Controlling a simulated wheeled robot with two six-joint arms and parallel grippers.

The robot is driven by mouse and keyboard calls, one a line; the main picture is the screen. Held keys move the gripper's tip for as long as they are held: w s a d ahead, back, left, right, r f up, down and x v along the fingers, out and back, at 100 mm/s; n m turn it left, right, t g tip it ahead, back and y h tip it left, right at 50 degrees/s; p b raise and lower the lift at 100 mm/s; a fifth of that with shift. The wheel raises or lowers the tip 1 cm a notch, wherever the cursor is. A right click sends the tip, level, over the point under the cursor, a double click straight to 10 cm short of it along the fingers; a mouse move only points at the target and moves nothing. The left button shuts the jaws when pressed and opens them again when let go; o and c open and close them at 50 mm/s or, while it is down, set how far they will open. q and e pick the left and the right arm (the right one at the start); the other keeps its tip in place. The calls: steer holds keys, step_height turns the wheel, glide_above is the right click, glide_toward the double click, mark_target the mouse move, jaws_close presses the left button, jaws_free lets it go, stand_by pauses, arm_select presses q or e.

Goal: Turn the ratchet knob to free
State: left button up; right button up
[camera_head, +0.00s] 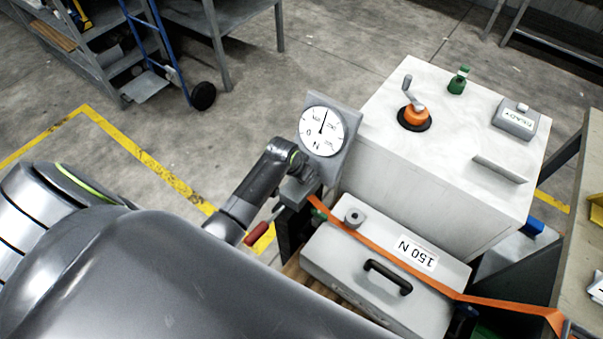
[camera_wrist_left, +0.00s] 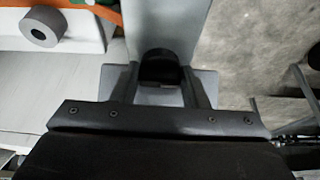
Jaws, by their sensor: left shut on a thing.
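My left gripper (camera_head: 292,190) is at the left end of the orange strap (camera_head: 385,251), just below a round dial gauge (camera_head: 321,131). In the left wrist view, the gripper (camera_wrist_left: 160,92) has its two fingers shut on a dark rounded piece (camera_wrist_left: 160,68), which looks like a knob. In the head view the gripper and wrist hide this piece, and I cannot read any setting on it. A red handle (camera_head: 257,236) shows beside my wrist. My right gripper is not in view.
A grey case (camera_head: 330,245) marked 150 N lies under the strap, with a black handle and a round grey knob (camera_head: 354,216). A white box (camera_head: 450,125) stands behind it, carrying an orange crank knob (camera_head: 415,114) and a green knob (camera_head: 459,82). Floor is clear behind the gauge.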

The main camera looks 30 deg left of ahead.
arm_select(q)
steer(key=m, duration=0.1)
steer(key=m+h+p, duration=0.1)
steer(key=shift+a+r+m, duration=0.1)
steer(key=shift+a+m, duration=0.1)
steer(key=shift+m, duration=0.2)
steer(key=shift+w+a+m+g+h+p, duration=0.1)
steer(key=shift+m+g+h+p, duration=0.3)
steer(key=shift+m, duration=0.6)
steer(key=shift+a+m+h, duration=0.1)
steer(key=shift+m+h, duration=0.2)
steer(key=shift+m, duration=0.6)
steer(key=m, duration=0.1)
steer(key=m+g+b, duration=0.1)
steer(key=m, duration=0.1)
steer(key=m+h+b, duration=0.1)
steer(key=shift+w+a+f+g, duration=0.1)
steer(key=shift+w+f+g, duration=0.1)
steer(key=shift+w+g, duration=0.1)
steer(key=shift+w+m+g+b, duration=0.1)
steer(key=shift+m+g+b, duration=0.5)
steer(key=shift+m, duration=0.8)
steer(key=shift+w+m+g+b, duration=0.1)
steer(key=shift+m+g+b, duration=0.3)
steer(key=shift+m+b, duration=0.7)
steer(key=shift+r+m, duration=0.1)
steer(key=shift+m, duration=0.3)
